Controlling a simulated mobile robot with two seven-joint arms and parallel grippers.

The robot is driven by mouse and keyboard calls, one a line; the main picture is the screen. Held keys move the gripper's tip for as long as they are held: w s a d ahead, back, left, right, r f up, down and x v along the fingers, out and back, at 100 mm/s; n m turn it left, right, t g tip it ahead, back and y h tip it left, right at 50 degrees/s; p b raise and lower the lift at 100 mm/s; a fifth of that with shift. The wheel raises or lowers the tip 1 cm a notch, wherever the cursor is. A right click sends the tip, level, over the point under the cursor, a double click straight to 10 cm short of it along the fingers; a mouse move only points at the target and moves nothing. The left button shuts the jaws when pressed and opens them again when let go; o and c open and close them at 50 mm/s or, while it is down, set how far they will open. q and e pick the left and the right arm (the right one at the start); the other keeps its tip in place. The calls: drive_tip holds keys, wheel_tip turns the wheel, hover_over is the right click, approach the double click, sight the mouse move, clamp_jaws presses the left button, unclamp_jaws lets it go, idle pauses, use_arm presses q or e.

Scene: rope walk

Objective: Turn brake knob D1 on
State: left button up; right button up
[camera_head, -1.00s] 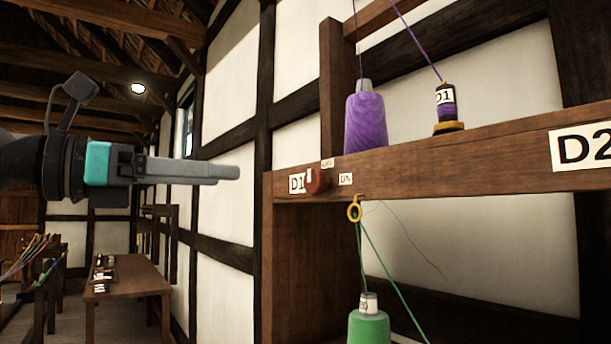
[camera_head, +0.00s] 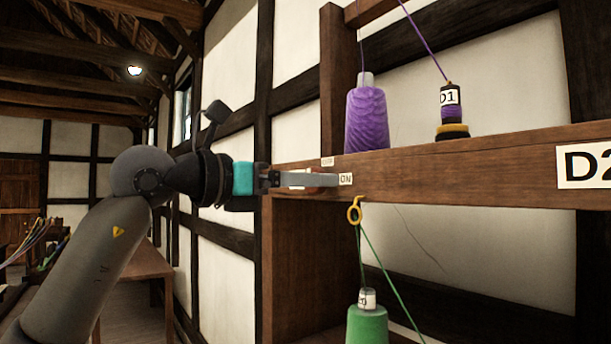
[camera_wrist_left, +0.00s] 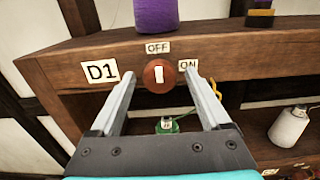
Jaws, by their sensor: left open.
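Brake knob D1 (camera_wrist_left: 159,73) is a round red-brown knob on the front of the wooden beam (camera_wrist_left: 220,48), right of the D1 label (camera_wrist_left: 100,71). Its white mark is upright, towards the OFF label (camera_wrist_left: 157,47) above. The ON label (camera_wrist_left: 187,65) is to its right. My left gripper (camera_wrist_left: 159,78) is open, with one finger on each side of the knob in the left wrist view. In the head view my left gripper (camera_head: 334,181) is at the beam and hides most of the knob. My right gripper is not in view.
A purple thread cone (camera_head: 367,122) and a D1 spool (camera_head: 451,112) stand on the beam. A yellow ring (camera_head: 354,211) hangs beneath it, with green thread running down to a green cone (camera_head: 367,325). A white cone (camera_wrist_left: 288,130) stands on the lower shelf.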

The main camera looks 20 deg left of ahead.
use_arm(q)
drive_tip(key=shift+c, duration=0.3)
clamp_jaws()
idle(0.5)
